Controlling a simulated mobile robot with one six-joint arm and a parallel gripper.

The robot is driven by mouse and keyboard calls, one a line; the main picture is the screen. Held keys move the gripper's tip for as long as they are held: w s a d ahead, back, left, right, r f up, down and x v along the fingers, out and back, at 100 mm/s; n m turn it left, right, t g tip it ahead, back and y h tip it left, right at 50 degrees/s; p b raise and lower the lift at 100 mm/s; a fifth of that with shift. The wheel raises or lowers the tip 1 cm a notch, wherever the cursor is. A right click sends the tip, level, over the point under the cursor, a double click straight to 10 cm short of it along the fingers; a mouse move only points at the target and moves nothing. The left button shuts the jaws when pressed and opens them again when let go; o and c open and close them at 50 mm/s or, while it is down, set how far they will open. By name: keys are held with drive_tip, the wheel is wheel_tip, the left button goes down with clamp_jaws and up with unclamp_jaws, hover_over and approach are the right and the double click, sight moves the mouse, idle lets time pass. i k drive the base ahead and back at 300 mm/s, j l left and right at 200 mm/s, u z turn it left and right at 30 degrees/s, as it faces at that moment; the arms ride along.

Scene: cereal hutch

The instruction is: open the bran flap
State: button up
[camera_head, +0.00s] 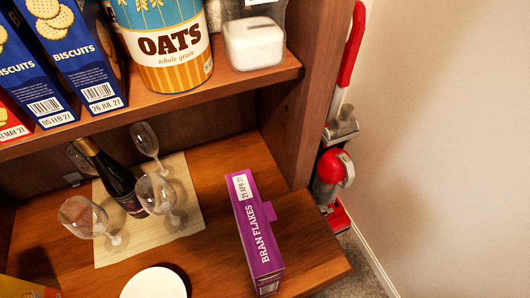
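The purple bran flakes box (255,240) is on the lower wooden shelf, right of centre. A long narrow purple face with the white words "BRAN FLAKES" and a white date label points toward the camera. A small purple tab (269,212) sticks out from the right edge of this face. I cannot tell from this view whether the tab is a loose flap or how far it is lifted. The rest of the box is mostly hidden beneath this face. My gripper is not in view.
Left of the box, wine glasses (84,217) and a dark bottle (118,182) stand on a beige mat (187,238). A white plate (154,284) is in front. The upper shelf (228,84) overhangs behind. A wooden side panel (300,110) stands behind right.

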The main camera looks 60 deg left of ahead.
sight(254, 217)
drive_tip(key=i+u, duration=0.1)
drive_tip(key=u, duration=0.35)
drive_tip(key=i+l+u, duration=0.1)
drive_tip(key=u, duration=0.3)
drive_tip(key=i+l+u, duration=0.1)
drive_tip(key=u, duration=0.35)
drive_tip(key=i+l+u, duration=0.15)
drive_tip(key=u, duration=0.3)
drive_tip(key=l+u, duration=0.15)
drive_tip(key=u, duration=0.25)
drive_tip(key=i+l+u, duration=0.1)
drive_tip(key=u, duration=0.35)
drive_tip(key=l+u, duration=0.3)
drive_tip(key=u, duration=0.85)
drive_tip(key=k+j, duration=0.2)
drive_tip(key=j, duration=0.2)
drive_tip(key=k+j+u, duration=0.15)
drive_tip(key=j, duration=0.25)
drive_tip(key=i+l, duration=0.35)
drive_tip(key=l, duration=0.2)
